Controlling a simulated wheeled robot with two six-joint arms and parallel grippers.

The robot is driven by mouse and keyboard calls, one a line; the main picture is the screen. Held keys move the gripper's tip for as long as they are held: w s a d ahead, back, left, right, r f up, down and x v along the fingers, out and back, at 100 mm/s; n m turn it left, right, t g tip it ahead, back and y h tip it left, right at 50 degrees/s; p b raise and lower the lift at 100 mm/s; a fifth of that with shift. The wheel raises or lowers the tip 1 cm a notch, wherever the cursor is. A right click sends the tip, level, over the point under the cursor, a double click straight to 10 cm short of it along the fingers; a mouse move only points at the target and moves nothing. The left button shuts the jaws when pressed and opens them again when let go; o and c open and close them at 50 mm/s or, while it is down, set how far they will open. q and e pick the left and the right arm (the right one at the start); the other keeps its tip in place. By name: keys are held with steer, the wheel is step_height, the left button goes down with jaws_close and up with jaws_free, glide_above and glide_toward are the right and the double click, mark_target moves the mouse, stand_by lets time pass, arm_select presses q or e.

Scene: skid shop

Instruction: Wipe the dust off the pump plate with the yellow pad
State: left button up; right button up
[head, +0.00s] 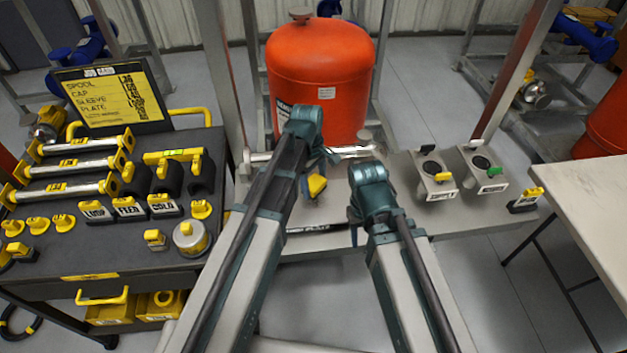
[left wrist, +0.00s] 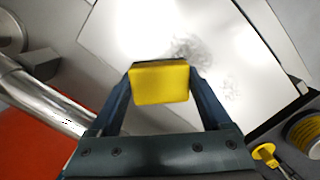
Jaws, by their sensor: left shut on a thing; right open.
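The yellow pad (head: 316,185) is held in my left gripper (head: 309,180), which is shut on it. In the left wrist view the pad (left wrist: 160,83) sits between the fingertips of my left gripper (left wrist: 160,90). Beyond it is the pale pump plate (left wrist: 135,30), with a grey smudge of dust near the pad and a fainter one to the right. Whether the pad touches the plate cannot be told. In the head view the plate is largely hidden by my arms. My right gripper (head: 354,222) is open, pointing down beside the skid's front, its fingers mostly hidden.
A red tank (head: 320,75) stands behind the skid, with a metal pipe (head: 345,152) before it. Two valve boxes (head: 434,174) (head: 482,168) stand on the right. A dark tool cart (head: 110,235) with yellow-handled parts is on the left. A pale table (head: 590,190) is at far right.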

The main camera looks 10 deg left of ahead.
mark_target(315, 190)
arm_select(q)
steer(key=shift+s+d+f, duration=0.1)
steer(key=shift+s+d, duration=0.1)
steer(key=shift+s, duration=0.5)
steer(key=shift+s+d+f, duration=0.1)
steer(key=shift+s+d, duration=0.1)
steer(key=shift+s, duration=0.5)
steer(key=shift+s, duration=0.1)
steer(key=shift+s+d, duration=0.15)
steer(key=shift+s, duration=0.35)
steer(key=shift+s+d+r, duration=0.1)
steer(key=shift+s+d, duration=0.1)
steer(key=shift+s, duration=0.45)
steer(key=shift+s+d, duration=0.15)
steer(key=shift+s, duration=0.45)
steer(key=shift+s+d+r, duration=0.1)
steer(key=shift+s+d, duration=0.15)
steer(key=shift+s, duration=0.5)
steer(key=shift+s+d+r, duration=0.1)
steer(key=shift+s+d, duration=0.1)
steer(key=shift+s, duration=0.55)
steer(key=shift+w, duration=0.1)
steer(key=shift+r, duration=0.1)
